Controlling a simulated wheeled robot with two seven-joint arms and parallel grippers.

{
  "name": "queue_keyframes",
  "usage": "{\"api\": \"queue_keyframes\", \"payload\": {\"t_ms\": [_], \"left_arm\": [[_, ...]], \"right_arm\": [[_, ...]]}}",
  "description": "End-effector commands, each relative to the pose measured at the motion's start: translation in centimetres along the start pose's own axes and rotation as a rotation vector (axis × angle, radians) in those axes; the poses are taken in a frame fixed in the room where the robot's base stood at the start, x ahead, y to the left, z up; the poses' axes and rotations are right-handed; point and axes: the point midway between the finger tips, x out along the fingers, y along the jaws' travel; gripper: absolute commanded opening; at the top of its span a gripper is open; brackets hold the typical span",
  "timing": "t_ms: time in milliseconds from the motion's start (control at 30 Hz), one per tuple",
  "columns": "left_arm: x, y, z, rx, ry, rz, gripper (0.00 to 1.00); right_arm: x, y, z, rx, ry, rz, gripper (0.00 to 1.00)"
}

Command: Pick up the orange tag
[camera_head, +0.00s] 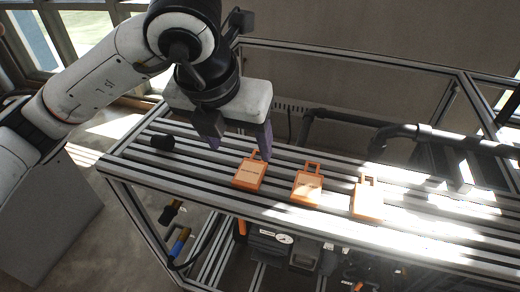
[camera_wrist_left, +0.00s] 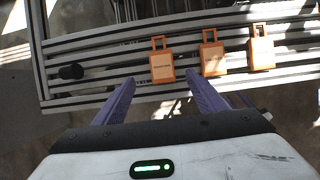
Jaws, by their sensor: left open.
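Three orange tags with loop handles lie in a row on the slatted metal bench. In the head view they are the left tag (camera_head: 249,176), the middle tag (camera_head: 306,188) and the right tag (camera_head: 366,202). The left wrist view shows the left tag (camera_wrist_left: 162,68), the middle tag (camera_wrist_left: 213,60) and the right tag (camera_wrist_left: 262,54). My left gripper (camera_head: 238,152) is open and empty above the bench, just behind the left tag's handle. In the left wrist view its purple fingers (camera_wrist_left: 160,88) point toward the left tag, which shows between their tips. My right gripper is not in view.
The slatted bench (camera_head: 130,161) has a frame rail behind it and dark pipes (camera_head: 370,128) at the back right. A small black knob (camera_head: 162,142) sits on its left end. Tools and a gauge (camera_head: 285,238) are below. Bright sunlight washes the right end.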

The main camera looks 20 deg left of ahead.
Motion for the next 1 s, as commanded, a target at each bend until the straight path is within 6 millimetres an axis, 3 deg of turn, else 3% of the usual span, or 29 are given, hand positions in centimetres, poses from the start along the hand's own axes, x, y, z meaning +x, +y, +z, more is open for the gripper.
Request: {"api": "queue_keyframes", "payload": {"t_ms": [400,800,1000], "left_arm": [[4.9,0.1,0.0,-0.001,0.000,0.006,0.66],[9.7,-0.3,0.0,-0.001,0.001,0.005,0.66],[10.2,-0.3,0.1,0.000,-0.002,0.004,0.66]], "right_arm": [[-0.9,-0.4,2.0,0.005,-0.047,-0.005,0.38],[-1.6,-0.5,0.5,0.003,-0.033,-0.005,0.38],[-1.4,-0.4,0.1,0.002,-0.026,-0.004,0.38]]}}
